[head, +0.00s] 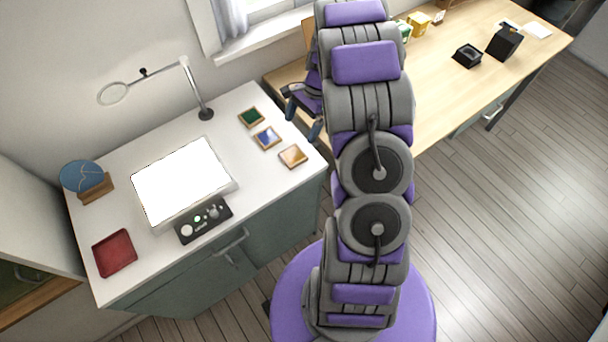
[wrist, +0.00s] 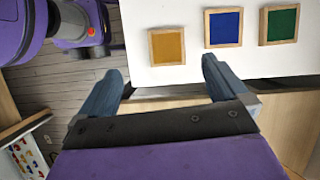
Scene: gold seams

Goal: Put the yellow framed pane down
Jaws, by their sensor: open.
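The yellow framed pane (head: 292,156) lies flat on the white worktop (head: 225,115), near its right edge. In the wrist view the yellow framed pane (wrist: 167,47) sits just beyond the gap between my fingertips, clear of them. My gripper (head: 303,113) is at the right edge of the worktop; in the wrist view my gripper (wrist: 162,72) is open, with nothing between its fingers. A blue framed pane (wrist: 223,28) and a green framed pane (wrist: 279,25) lie in a row beside the yellow one.
A lit white panel (head: 182,182) fills the middle of the worktop, with a black control box (head: 203,220) in front. A red tray (head: 114,253), a blue disc (head: 82,176) on a wooden stand and a magnifier arm (head: 190,85) stand around it. A wooden table (head: 440,75) extends right.

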